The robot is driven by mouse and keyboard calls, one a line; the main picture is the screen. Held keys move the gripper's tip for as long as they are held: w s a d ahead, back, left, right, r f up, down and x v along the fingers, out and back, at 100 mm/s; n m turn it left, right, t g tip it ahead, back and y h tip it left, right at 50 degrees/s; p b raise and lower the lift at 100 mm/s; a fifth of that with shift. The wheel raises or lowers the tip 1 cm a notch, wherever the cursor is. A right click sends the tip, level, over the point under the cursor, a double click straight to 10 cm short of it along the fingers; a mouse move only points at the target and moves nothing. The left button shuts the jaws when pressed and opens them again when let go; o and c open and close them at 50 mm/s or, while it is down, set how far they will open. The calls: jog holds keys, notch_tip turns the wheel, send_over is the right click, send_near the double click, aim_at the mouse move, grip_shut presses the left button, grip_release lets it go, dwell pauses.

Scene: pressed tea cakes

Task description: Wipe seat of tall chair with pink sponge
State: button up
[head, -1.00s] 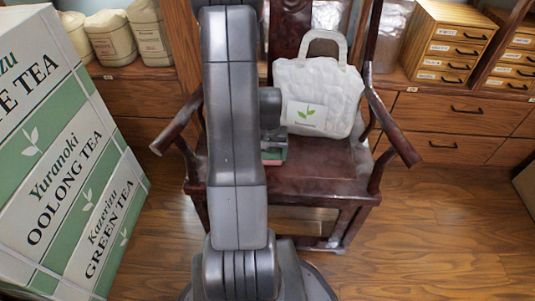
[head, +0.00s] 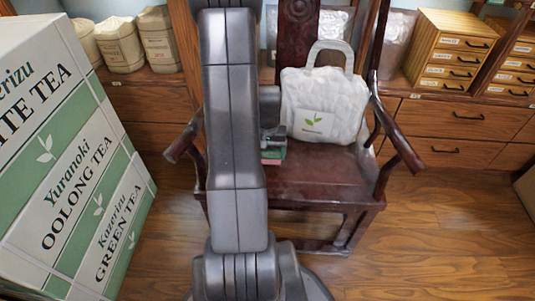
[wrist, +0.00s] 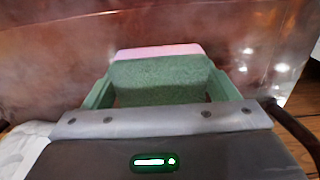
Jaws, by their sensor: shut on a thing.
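The tall chair (head: 300,232) is dark red-brown wood with curved arms and stands in front of me. Its glossy seat (head: 335,172) is partly hidden behind my arm. My gripper (head: 272,148) is over the left part of the seat, beside a white bag. It is shut on the pink sponge (wrist: 158,50), which has a thick green layer and a pink face. In the wrist view the sponge sits between the two green fingers, and the seat (wrist: 60,75) fills the space beyond. I cannot tell whether the sponge touches the seat.
A white bag (head: 325,110) with a leaf label stands on the rear of the seat, against the chair back. Large tea boxes (head: 75,170) are stacked at left. Cabinets with small drawers (head: 450,50) stand behind. The wood floor (head: 450,240) at right is clear.

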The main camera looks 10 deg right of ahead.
jog(key=shift+r+p, duration=1.25)
jog(key=shift+r, duration=0.85)
